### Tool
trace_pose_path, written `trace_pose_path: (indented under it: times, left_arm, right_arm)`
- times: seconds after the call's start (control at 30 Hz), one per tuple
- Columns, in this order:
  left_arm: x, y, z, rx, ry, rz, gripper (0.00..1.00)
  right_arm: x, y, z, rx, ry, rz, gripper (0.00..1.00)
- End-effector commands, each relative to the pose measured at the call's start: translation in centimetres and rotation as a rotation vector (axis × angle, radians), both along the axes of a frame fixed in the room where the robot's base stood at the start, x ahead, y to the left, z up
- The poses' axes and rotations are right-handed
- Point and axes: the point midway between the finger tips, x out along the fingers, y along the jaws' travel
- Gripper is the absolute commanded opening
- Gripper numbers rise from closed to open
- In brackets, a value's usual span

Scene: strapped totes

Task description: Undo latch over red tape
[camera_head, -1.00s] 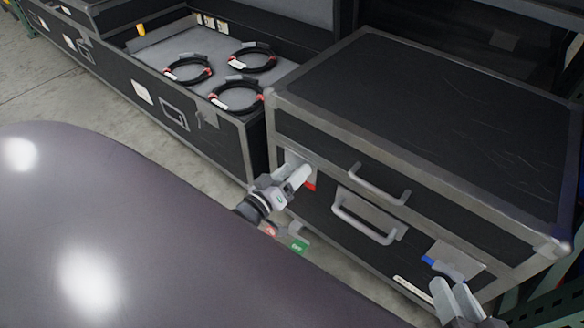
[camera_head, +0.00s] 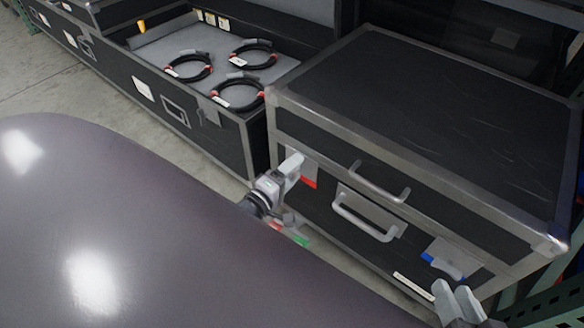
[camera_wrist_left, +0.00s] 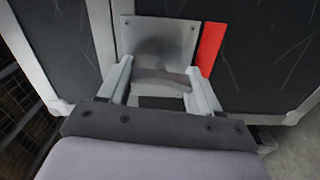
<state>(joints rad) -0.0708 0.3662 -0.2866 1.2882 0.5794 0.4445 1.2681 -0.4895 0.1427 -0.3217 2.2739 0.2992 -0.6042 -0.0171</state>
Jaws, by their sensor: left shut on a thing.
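The black case with grey edges (camera_head: 430,120) has a latch beside a strip of red tape (camera_head: 308,182) on its front; the tape also shows in the left wrist view (camera_wrist_left: 211,48). My left gripper (camera_head: 292,165) is at this latch, just left of the tape. In the wrist view its fingers (camera_wrist_left: 162,88) stand on both sides of the grey latch lever (camera_wrist_left: 160,77), below the metal latch plate (camera_wrist_left: 172,36), and are shut on it. A second latch (camera_head: 446,268) has blue tape (camera_head: 427,257) beside it. My right gripper (camera_head: 454,296) is near this one; its jaw gap is unclear.
Two grey handles, an upper one (camera_head: 380,184) and a lower one (camera_head: 362,218), stick out of the case front between the latches. An open case (camera_head: 232,135) to the left holds cable coils (camera_head: 238,92). A green rack (camera_head: 550,290) stands at the right edge.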

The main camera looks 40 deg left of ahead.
Motion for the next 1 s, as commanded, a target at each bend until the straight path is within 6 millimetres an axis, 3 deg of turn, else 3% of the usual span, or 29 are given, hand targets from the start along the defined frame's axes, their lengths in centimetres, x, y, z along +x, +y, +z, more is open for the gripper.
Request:
trace_pose_path:
  times: [0.3,0.8,0.83,0.9,1.0]
  left_arm:
    - [-0.05,0.01,-0.13,-0.105,0.009,-0.001,0.33]
    - [-0.04,0.00,-0.10,-0.126,0.011,0.000,0.33]
    - [-0.04,0.00,-0.10,-0.127,0.011,0.000,0.67]
    - [-0.04,0.00,-0.10,-0.127,0.011,0.000,0.89]
    - [-0.03,-0.01,-0.09,-0.125,0.011,0.000,0.89]
  right_arm:
    - [0.07,0.35,0.10,0.012,-0.003,0.008,0.35]
    - [0.18,0.43,0.43,0.016,-0.010,0.011,0.35]
    - [0.18,0.43,0.42,0.016,-0.010,0.010,0.35]
    - [0.19,0.42,0.41,0.016,-0.010,0.010,0.35]
    - [0.19,0.41,0.40,0.016,-0.010,0.010,0.35]
